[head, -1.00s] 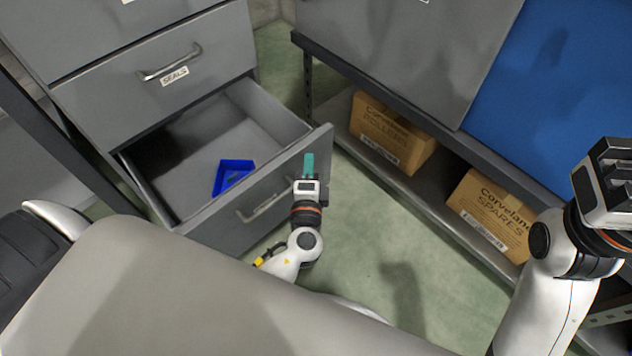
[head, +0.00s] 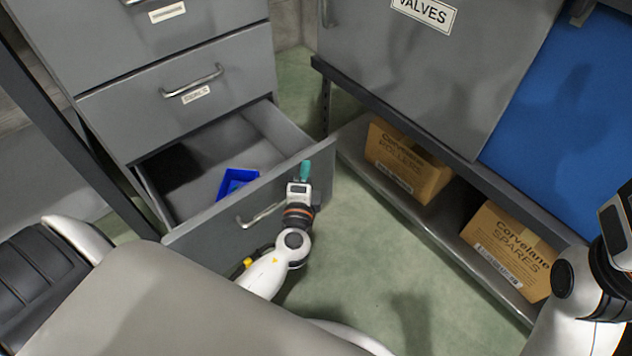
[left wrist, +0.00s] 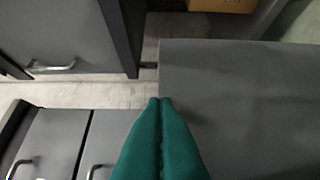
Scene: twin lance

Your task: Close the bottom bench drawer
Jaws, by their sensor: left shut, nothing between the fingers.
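The bottom bench drawer (head: 198,242) is partly open in the head view, with its grey front facing me and a bar handle (head: 262,214) on it. A blue open bin (head: 236,182) lies inside. My left gripper (head: 305,171) has its teal fingers shut and empty, at the right part of the drawer front, near its top edge. I cannot tell whether they touch it. In the left wrist view the shut fingers (left wrist: 161,110) point beside a broad grey panel, which may be the drawer front. My right gripper (head: 620,228) is cut off at the right edge, its fingers not clear.
A closed drawer labelled SEALS (head: 178,85) is above. On the right, a cabinet marked VALVES (head: 420,60) stands over a low shelf with two cardboard boxes (head: 408,165) (head: 508,250). Green floor (head: 400,270) is clear between the drawer and shelf.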

